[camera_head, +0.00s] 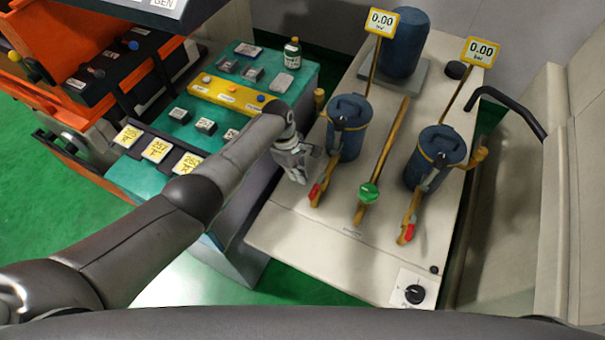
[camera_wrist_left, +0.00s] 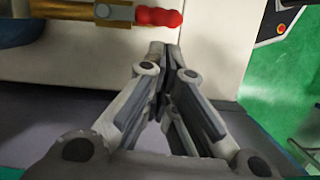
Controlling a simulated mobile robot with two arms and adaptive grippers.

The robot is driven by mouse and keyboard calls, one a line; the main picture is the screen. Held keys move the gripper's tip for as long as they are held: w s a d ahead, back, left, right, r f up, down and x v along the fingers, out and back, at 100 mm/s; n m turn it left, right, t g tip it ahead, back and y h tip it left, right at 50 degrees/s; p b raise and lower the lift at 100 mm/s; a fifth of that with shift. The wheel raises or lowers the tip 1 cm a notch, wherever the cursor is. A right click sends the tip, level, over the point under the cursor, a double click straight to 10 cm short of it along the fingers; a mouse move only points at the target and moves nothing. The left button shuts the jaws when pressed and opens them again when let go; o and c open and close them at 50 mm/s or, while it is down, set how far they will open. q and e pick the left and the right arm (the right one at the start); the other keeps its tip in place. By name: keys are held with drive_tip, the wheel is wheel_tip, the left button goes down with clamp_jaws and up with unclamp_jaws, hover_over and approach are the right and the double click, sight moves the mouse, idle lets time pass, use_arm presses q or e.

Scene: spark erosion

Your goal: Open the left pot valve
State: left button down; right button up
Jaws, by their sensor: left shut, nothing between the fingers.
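The left pot (camera_head: 348,127) is a blue lidded cylinder on the beige table. Its valve is on a brass pipe in front of it, with a small red handle (camera_head: 314,192). My left gripper (camera_head: 302,176) is just left of this pipe and apart from the handle. In the left wrist view the red handle (camera_wrist_left: 158,17) lies at the top, beyond the fingertips (camera_wrist_left: 170,50). The fingers are closed together with nothing between them. A matching right pot (camera_head: 437,157) has its own red valve handle (camera_head: 408,233). My right gripper does not show.
A green valve knob (camera_head: 369,192) sits on the middle brass pipe. Two yellow gauges (camera_head: 382,22) reading 0.00 stand behind the pots. A black dial (camera_head: 414,294) is at the table's front corner. A teal bench (camera_head: 297,84) with blocks and labels stands left.

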use_arm(q)
drive_tip(key=p+v, duration=0.3)
drive_tip(key=v, duration=0.1)
drive_tip(key=shift+a+r, duration=0.15)
drive_tip(key=shift+r, duration=0.25)
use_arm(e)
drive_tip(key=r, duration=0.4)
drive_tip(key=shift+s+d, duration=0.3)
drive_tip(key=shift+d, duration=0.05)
use_arm(q)
drive_tip(key=shift+w+f, duration=0.1)
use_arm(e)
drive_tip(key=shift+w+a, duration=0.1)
